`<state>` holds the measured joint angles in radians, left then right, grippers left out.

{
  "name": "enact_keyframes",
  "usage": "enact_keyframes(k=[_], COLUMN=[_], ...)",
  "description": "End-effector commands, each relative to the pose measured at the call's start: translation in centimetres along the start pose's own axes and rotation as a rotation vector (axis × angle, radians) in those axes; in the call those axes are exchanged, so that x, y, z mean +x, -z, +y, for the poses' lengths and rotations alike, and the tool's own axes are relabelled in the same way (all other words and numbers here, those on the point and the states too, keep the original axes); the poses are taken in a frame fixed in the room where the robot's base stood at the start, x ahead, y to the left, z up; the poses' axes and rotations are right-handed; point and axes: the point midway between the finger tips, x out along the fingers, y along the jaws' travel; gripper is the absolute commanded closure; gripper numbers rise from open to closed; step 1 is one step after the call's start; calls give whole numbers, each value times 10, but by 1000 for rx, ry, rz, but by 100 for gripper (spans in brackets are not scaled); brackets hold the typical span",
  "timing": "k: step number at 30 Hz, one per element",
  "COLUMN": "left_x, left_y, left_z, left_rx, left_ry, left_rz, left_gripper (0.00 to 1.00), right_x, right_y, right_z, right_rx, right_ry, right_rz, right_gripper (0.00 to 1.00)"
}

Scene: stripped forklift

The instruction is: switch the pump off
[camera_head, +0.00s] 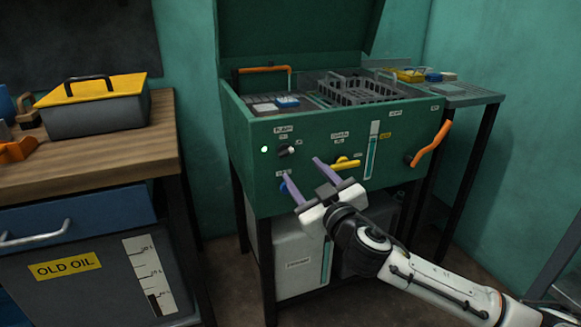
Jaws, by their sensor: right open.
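The green parts washer (232,122) stands against the wall with its lid up. On its front panel, a small dark knob (286,151) sits below a label that seems to read pump. A small white light (264,149) glows just left of the knob. My right gripper (300,168) is open and empty, its two purple fingers spread and pointing at the panel. The fingertips appear just below and to the right of the knob; I cannot tell whether they touch the panel. My left gripper is not in view.
A yellow lever (347,164) is close to the right finger. An orange handle (432,144) sticks out farther right, beyond a level gauge (372,150). A wooden bench (110,140) with a yellow-lidded toolbox (95,108) stands left. A white container (298,262) is below the washer.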

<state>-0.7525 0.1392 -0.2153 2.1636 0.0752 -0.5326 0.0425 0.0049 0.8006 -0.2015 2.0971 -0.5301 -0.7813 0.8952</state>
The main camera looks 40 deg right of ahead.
Motion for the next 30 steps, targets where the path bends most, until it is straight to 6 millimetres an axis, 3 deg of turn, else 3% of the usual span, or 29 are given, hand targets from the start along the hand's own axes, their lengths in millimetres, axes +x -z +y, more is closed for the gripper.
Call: enact_keyframes(k=[15, 21, 30], left_x=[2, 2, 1], left_y=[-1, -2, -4], left_z=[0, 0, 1], left_rx=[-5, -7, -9], left_ry=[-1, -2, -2], left_rz=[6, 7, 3], left_gripper=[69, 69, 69], right_x=[80, 92, 93], right_y=[-1, -2, -1], right_z=[-1, -2, -2], right_rx=[1, 1, 1], right_ry=[2, 4, 5], right_rz=[-3, -5, -5], right_gripper=[48, 48, 50])
